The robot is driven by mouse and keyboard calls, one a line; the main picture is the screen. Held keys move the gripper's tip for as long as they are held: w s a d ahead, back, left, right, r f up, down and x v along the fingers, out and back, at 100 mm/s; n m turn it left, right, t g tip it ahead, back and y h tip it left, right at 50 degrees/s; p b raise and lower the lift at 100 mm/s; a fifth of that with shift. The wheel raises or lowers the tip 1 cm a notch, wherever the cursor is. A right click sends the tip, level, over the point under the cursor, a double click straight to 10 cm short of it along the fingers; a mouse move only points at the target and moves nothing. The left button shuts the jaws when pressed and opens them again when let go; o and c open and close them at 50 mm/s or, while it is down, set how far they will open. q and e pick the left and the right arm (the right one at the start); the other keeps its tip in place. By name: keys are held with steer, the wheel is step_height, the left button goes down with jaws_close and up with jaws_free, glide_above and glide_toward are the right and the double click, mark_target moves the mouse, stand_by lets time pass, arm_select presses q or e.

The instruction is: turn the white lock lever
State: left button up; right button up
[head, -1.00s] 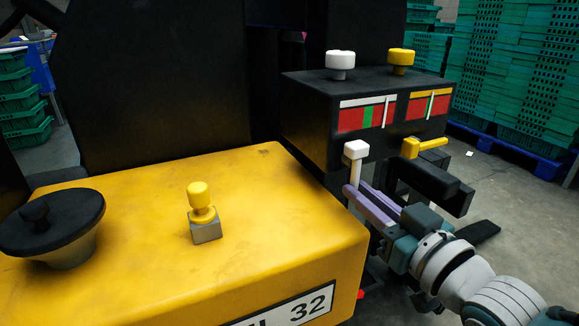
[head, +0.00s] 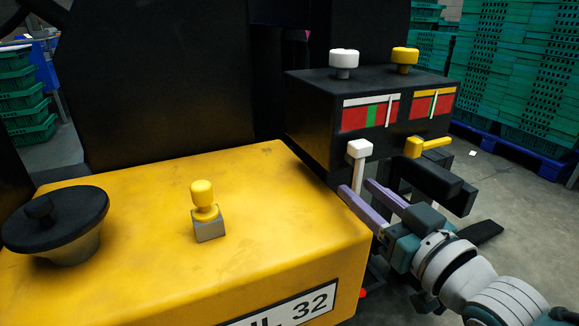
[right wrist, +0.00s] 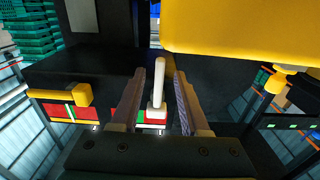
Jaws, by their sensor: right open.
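The white lock lever (head: 359,151) has a block-shaped head on a thin stem and stands upright below the white-marked gauge of the black box in the head view. In the right wrist view the white lever (right wrist: 158,90) shows between the two fingers, with a gap on each side. My right gripper (head: 357,187) is open, its purple fingers around the lower stem in the head view; it also shows in the right wrist view (right wrist: 159,78). I cannot tell its exact depth relative to the stem. My left gripper is not in view.
A yellow lever (head: 428,146) sits right of the white one. White (head: 344,60) and yellow (head: 405,58) knobs top the black box (head: 310,120). The yellow machine body (head: 130,220) lies close on the left. Green crates (head: 515,70) stand behind on the right.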

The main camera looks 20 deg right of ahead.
steer(key=s+p, duration=0.2)
steer(key=s, duration=0.8)
steer(key=shift+d, duration=0.4)
steer(key=s+a+r+g+p, duration=0.2)
steer(key=a+r+g+p, duration=0.45)
steer(key=p, duration=0.55)
steer(key=s+r+n+g+h+p, duration=0.1)
steer(key=s+r+g+p, duration=0.7)
steer(key=s+r+p, duration=0.7)
step_height(320, 180, up, 36)
steer(key=w+p, duration=0.1)
steer(key=p, duration=3.1)
steer(key=shift+r, duration=0.25)
